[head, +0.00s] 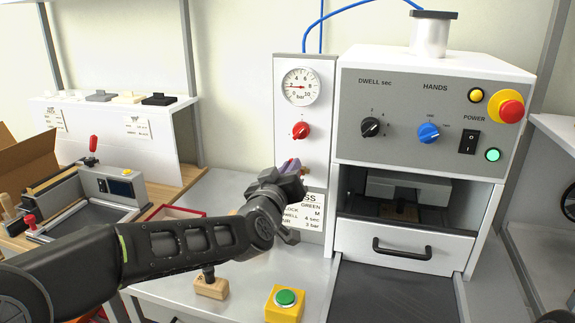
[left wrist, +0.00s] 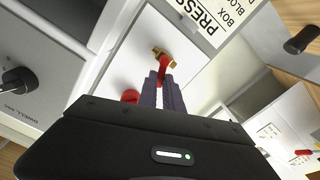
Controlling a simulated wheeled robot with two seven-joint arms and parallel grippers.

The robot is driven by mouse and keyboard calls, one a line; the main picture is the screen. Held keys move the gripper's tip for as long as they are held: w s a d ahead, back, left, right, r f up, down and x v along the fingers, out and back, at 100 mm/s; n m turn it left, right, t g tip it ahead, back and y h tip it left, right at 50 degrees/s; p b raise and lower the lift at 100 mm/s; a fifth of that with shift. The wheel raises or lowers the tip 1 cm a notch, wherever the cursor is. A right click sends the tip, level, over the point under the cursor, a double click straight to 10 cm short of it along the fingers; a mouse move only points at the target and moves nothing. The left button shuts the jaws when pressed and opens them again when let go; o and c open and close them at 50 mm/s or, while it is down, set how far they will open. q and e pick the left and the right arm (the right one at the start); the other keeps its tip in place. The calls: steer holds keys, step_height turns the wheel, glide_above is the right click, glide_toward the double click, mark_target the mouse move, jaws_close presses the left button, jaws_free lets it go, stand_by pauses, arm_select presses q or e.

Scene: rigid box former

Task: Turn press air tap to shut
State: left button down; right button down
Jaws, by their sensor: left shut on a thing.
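The air tap has a brass body (left wrist: 161,53) and a red lever (left wrist: 165,65), seen in the left wrist view on the white panel (head: 313,165) left of the press. My left gripper (head: 291,166) is shut on the red lever; its purple fingers also show in the left wrist view (left wrist: 162,80). In the head view the gripper and wrist hide the tap. Above it on the panel are a red round knob (head: 301,130) and a pressure gauge (head: 300,87), its needle pointing left. My right gripper is not in view.
The grey press (head: 433,120) stands right of the panel, with knobs, a power switch and a red stop button (head: 511,111). A label card (head: 311,211) hangs below the tap. A yellow box with a green button (head: 284,304) and a wooden-based stamp (head: 211,287) stand in front.

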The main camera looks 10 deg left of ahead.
arm_select(q)
steer(key=m, duration=0.2)
steer(key=d+m+p, duration=0.1)
steer(key=m, duration=0.1)
steer(key=shift+r+p, duration=0.15)
steer(key=shift+p, duration=0.15)
steer(key=shift+d+m, duration=0.1)
steer(key=shift+m, duration=0.4)
steer(key=c, duration=1.5)
jaws_free()
steer(key=s, duration=0.8)
steer(key=shift+a+b, duration=0.25)
steer(key=shift+b, duration=0.15)
steer(key=shift+w, duration=0.1)
